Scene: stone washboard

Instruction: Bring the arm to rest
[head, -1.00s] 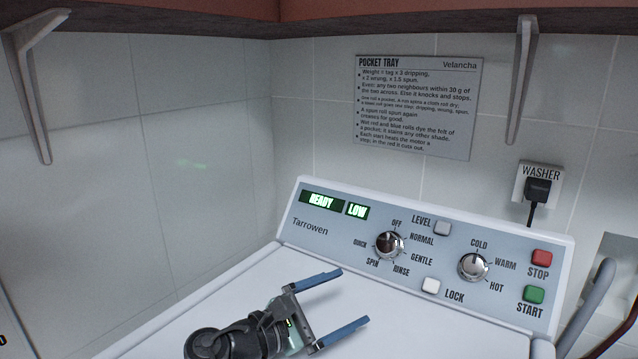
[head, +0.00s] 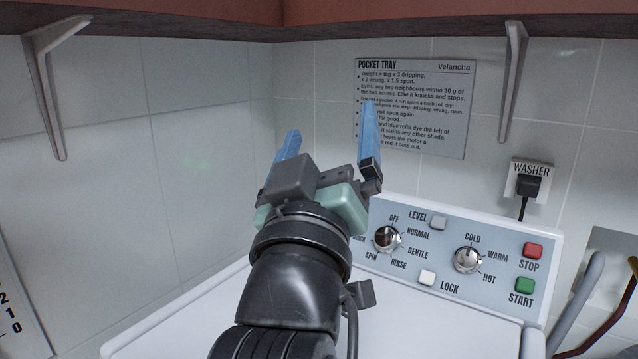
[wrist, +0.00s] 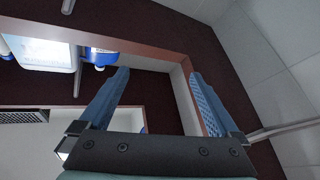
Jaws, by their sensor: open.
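My gripper (head: 328,150) is raised in front of the washer's control panel in the head view, its two blue fingers pointing up. The fingers are spread apart with nothing between them. My gripper also shows in the wrist view (wrist: 160,95), open and empty, facing the dark underside of a shelf (wrist: 160,20). My arm hides the left end of the washer panel (head: 500,235), including its displays, and the right finger covers part of the Pocket Tray sign (head: 430,105).
The shelf edge (head: 420,12) runs across the top, with a left bracket (head: 50,90) and a right bracket (head: 514,80). A washer plug (head: 527,187) sits in a wall socket. The washer's white top (head: 420,325) is clear where visible. A grey hose (head: 580,300) stands at right.

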